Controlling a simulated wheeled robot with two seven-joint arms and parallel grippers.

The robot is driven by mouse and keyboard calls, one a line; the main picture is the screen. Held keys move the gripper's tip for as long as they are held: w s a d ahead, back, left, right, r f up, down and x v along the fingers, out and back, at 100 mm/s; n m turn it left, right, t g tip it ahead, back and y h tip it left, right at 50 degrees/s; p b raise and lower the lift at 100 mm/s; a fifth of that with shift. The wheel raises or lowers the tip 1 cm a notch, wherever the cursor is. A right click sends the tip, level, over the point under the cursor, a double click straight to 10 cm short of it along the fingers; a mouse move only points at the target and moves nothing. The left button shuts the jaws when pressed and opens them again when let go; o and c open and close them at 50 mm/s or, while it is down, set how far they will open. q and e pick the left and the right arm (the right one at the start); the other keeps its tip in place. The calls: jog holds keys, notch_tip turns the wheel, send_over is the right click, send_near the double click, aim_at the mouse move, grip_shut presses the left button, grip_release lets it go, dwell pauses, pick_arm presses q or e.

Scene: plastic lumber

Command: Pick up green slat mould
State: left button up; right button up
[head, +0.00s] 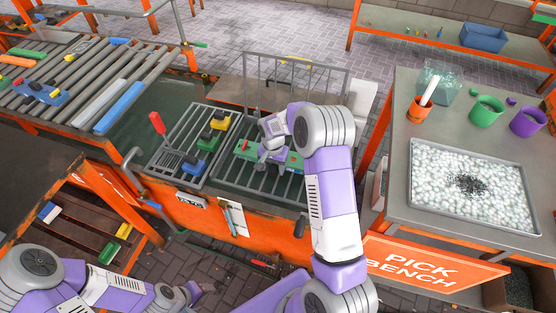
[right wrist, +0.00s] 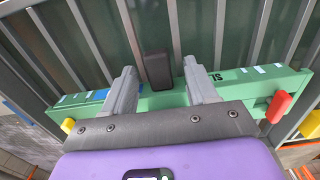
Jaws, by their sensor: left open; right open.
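The green slat mould (head: 292,160) lies on a barred rack in the middle of the head view, partly hidden by my right arm. In the right wrist view the mould (right wrist: 240,87) runs across the picture, with a black upright handle (right wrist: 157,70) at its middle and red and yellow knobs near its ends. My right gripper (right wrist: 160,68) is open, its fingers on either side of the handle with gaps visible. In the head view this gripper (head: 266,158) is over the mould. My left gripper (head: 198,291) is low at the left, open and away from the mould.
A roller conveyor (head: 80,75) stands further left. At right, a bench carries a tray of white pellets (head: 412,180) and several cups.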

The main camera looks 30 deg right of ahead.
jog(key=shift+r, duration=0.1)
grip_shut()
dwell(1.2)
jog(key=shift+w+r, duration=0.1)
